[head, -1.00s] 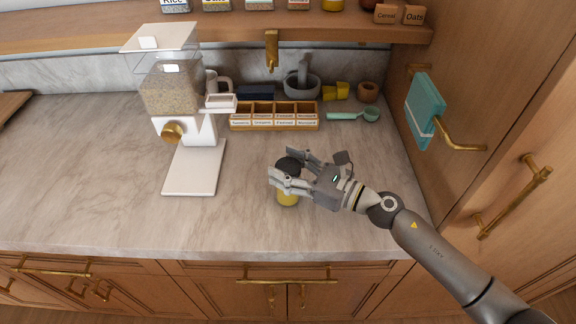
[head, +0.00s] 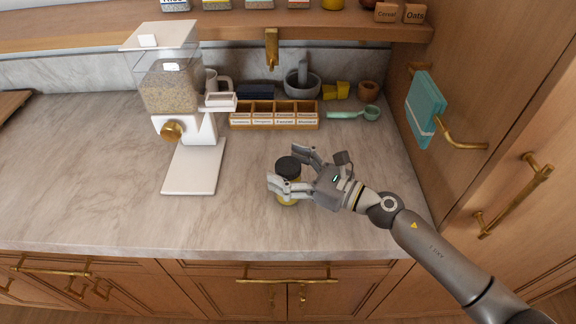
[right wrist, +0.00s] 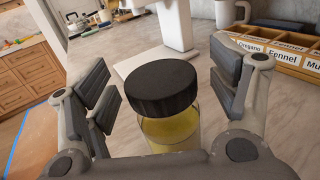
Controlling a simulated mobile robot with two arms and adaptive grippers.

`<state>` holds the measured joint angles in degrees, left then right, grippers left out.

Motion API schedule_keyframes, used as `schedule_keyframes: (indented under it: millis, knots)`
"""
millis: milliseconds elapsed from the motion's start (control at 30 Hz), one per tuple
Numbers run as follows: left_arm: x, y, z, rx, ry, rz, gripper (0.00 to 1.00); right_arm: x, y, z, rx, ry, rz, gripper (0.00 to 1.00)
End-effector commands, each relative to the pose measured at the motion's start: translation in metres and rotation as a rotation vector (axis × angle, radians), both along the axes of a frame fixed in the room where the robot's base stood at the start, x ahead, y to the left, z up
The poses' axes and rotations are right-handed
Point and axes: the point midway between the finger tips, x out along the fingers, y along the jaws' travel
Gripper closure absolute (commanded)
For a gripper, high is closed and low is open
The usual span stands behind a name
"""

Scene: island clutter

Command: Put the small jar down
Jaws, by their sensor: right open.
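The small jar (head: 288,168) has a black lid and yellow contents. It stands upright on the marble counter in the head view, partly hidden by my right gripper. My right gripper (head: 285,168) is open, with its fingers on either side of the jar. In the right wrist view the jar (right wrist: 168,112) stands between the two spread fingers, with gaps visible on both sides of its lid. My left gripper is not in view.
A white grain dispenser (head: 168,85) stands to the left on its white base. A wooden spice rack (head: 274,115) and a green scoop (head: 368,113) lie behind the jar. A wooden cabinet side with a teal towel (head: 425,108) borders the right.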

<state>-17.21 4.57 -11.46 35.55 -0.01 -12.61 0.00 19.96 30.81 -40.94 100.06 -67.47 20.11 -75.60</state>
Motion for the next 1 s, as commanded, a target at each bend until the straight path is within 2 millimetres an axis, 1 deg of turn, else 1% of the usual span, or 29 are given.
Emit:
schedule_keyframes:
  millis: [133, 233, 500, 700, 833, 1000]
  knots:
    - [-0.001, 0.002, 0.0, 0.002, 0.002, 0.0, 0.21, -0.002, -0.004, -0.002, -0.002, 0.002, -0.001, 0.2]
    - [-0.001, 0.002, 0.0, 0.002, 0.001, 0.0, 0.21, -0.008, -0.015, -0.002, -0.003, 0.003, -0.003, 0.2]
    - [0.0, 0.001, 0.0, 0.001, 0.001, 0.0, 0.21, -0.036, -0.062, -0.002, -0.001, 0.005, -0.002, 0.2]
    - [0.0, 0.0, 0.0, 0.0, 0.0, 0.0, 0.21, -0.052, -0.09, -0.001, -0.001, 0.003, -0.002, 0.2]
    - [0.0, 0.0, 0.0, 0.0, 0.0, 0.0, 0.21, -0.058, -0.1, -0.001, 0.0, 0.001, 0.0, 0.2]
    - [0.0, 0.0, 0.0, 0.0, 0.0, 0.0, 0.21, -0.06, -0.104, 0.0, 0.0, 0.0, 0.0, 0.2]
